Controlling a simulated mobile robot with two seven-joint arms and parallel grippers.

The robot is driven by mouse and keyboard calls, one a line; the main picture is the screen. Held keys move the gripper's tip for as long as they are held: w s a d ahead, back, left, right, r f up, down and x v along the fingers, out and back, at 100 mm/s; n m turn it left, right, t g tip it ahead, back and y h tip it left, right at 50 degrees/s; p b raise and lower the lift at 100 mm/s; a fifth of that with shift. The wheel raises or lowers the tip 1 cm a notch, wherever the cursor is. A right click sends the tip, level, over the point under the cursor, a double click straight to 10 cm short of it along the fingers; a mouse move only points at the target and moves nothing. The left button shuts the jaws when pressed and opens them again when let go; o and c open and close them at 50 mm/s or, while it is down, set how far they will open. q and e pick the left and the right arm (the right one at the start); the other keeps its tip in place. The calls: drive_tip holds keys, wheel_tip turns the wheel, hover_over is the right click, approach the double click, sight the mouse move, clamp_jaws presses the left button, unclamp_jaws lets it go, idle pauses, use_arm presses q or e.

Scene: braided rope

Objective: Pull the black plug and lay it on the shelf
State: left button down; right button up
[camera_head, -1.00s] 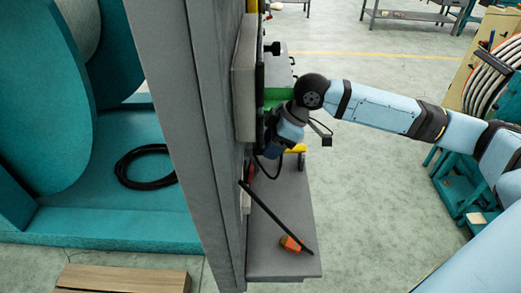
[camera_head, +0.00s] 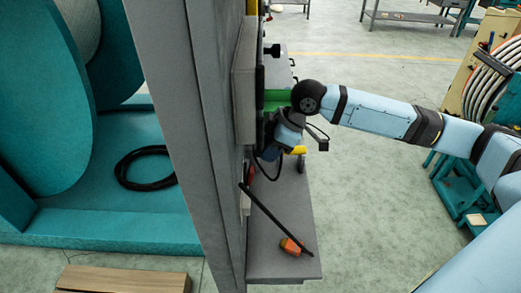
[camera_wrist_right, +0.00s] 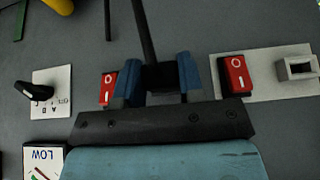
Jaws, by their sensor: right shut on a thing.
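My right gripper (camera_head: 268,138) is at the side of the grey panel, above the shelf (camera_head: 265,262) in the head view. In the right wrist view its blue fingers (camera_wrist_right: 157,85) are closed on the black plug (camera_wrist_right: 160,76). A black cable (camera_wrist_right: 144,30) runs up from the plug. Whether the plug sits in a socket is hidden by the plug and fingers. In the head view the plug is hidden and a black cable loops below the gripper. My left gripper is not in view.
Red rocker switches (camera_wrist_right: 235,74) and a grey open socket (camera_wrist_right: 297,68) flank the fingers. A black knob (camera_wrist_right: 35,91) is left. On the shelf lies an orange piece (camera_head: 291,246) by a slanting black rod (camera_head: 268,212). The shelf's front part is clear.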

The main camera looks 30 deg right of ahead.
drive_tip(key=shift+s+d, duration=0.1)
drive_tip(key=shift+d, duration=0.1)
drive_tip(key=shift+s+d, duration=0.1)
drive_tip(key=shift+d, duration=0.05)
drive_tip(key=shift+d+p, duration=0.1)
drive_tip(key=shift+p, duration=0.2)
drive_tip(key=shift+s+d+p, duration=0.45)
drive_tip(key=shift+s+d, duration=0.25)
drive_tip(key=shift+d, duration=0.35)
drive_tip(key=shift+s+d+p, duration=0.45)
drive_tip(key=shift+s+d, duration=0.2)
drive_tip(key=shift+d, duration=0.35)
